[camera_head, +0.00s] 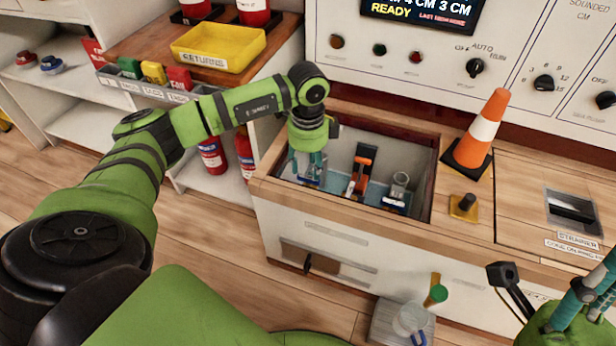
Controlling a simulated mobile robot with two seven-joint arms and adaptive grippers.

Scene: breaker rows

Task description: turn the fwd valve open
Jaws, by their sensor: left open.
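An open recess (410,145) in the wooden counter top holds a row of valve-like fittings. The middle one has an orange handle (364,158) standing up. The right one (398,188) has a pale metal round top and a blue base. My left gripper (308,172) points down into the left end of the recess, open, around or just above a left fitting that it mostly hides. I cannot tell whether it touches. No label reading fwd is legible, so I cannot tell which fitting is the fwd valve. My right gripper (582,296) is partly in view at the lower right edge.
An orange and white cone (482,135) stands right of the recess, near a yellow-based black knob (464,206). A control panel (430,60) with knobs rises behind. A yellow tray (218,48) sits at the back left. A grey box (385,325) with containers stands below the counter.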

